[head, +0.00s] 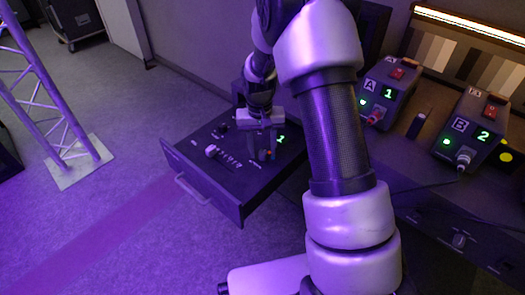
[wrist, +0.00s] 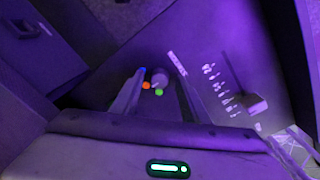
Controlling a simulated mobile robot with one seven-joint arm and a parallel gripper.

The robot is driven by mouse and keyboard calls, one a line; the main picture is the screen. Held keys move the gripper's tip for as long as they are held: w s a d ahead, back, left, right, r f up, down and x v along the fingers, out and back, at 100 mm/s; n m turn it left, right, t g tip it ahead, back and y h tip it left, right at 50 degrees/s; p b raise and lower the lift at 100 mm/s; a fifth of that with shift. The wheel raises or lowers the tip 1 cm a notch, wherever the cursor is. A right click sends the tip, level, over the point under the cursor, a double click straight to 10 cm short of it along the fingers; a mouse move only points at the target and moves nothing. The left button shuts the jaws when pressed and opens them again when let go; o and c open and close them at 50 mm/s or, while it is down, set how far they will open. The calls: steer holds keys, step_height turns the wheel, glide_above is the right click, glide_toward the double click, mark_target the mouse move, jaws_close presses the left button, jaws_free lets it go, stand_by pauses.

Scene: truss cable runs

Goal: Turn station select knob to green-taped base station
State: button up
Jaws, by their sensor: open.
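My gripper (head: 264,152) reaches down over the dark drawer panel (head: 190,170). In the wrist view its two fingers (wrist: 158,98) are apart. A small grey round knob (wrist: 160,76) shows between and beyond the fingertips, with blue, orange (wrist: 146,86) and green (wrist: 159,92) dots beside it. Contact with the knob cannot be told, and its pointer is not clear. A lit green "1" (head: 281,139) shows on the panel.
The open drawer has a front handle (head: 193,190). A pale knob (head: 211,150) and a row of small switches or labels (wrist: 218,85) lie beside the gripper. A truss (head: 55,110) stands at left on open floor. The stations rest on a dark counter at right.

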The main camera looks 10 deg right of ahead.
steer(key=shift+f, duration=0.2)
steer(key=shift+c, duration=0.2)
jaws_close()
steer(key=shift+n, duration=0.3)
steer(key=n+p, duration=0.1)
steer(key=n, duration=0.3)
steer(key=shift+r, duration=0.1)
steer(key=shift+n+p, duration=1)
steer(key=shift+n, duration=1.7)
steer(key=shift+t, duration=0.3)
